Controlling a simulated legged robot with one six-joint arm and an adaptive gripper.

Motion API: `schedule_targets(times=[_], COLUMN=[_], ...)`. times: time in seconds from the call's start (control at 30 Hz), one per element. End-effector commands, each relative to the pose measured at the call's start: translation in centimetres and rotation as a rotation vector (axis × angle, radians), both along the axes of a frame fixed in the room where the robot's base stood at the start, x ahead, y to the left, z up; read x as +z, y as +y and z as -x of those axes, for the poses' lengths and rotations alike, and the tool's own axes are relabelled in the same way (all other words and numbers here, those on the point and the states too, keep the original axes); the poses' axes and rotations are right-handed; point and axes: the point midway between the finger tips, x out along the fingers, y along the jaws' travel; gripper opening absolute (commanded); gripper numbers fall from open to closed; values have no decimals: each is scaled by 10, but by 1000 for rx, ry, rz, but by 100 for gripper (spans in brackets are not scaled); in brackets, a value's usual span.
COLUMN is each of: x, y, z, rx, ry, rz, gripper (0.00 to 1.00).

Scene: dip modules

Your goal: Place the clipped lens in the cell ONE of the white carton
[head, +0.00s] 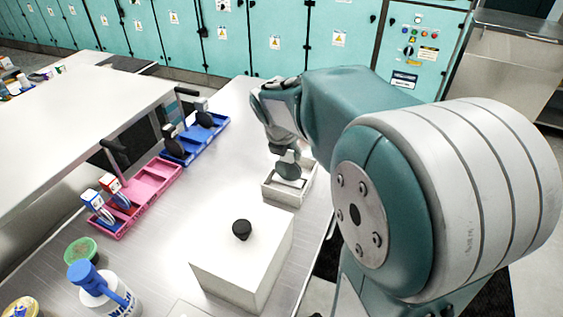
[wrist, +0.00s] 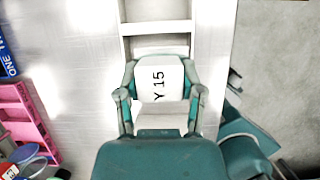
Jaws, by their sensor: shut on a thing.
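My gripper (head: 287,168) is low over the white carton (head: 268,193), its fingers down at the carton's opening. In the wrist view the gripper (wrist: 160,103) is shut on the clipped lens (wrist: 158,82), which shows as a white piece marked "Y 15". The carton (wrist: 127,40) shows in the wrist view as a long white frame with a crosswise divider beyond the held piece. The held piece is over or inside the nearer part of the carton; I cannot tell whether it touches the floor. No cell mark is readable on the carton.
A white block (head: 235,265) with a black knob (head: 242,229) stands nearer me. A blue tray (head: 196,139) and a pink tray (head: 150,186) with upright items lie to the left. Bare bench lies between.

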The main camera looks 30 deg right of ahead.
Motion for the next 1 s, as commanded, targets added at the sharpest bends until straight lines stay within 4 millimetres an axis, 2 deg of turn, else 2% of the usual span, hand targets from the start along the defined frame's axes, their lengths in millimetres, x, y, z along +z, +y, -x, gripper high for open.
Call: schedule_targets(times=[0.17, 0.37, 0.67, 0.7, 0.77, 0.8, 1.0], x=[-12, -41, -43, -44, -43, -43, -43], y=[8, 9, 9, 8, 8, 8, 9], z=[-6, -6, -6, -6, -6, -6, -6], rx=[1, 0, 0, 0, -1, -1, 0], ry=[2, 2, 0, 0, 0, 0, -1], rz=[0, 2, 1, 1, 1, 1, 2], gripper=[0, 0, 0, 54, 81, 84, 84])
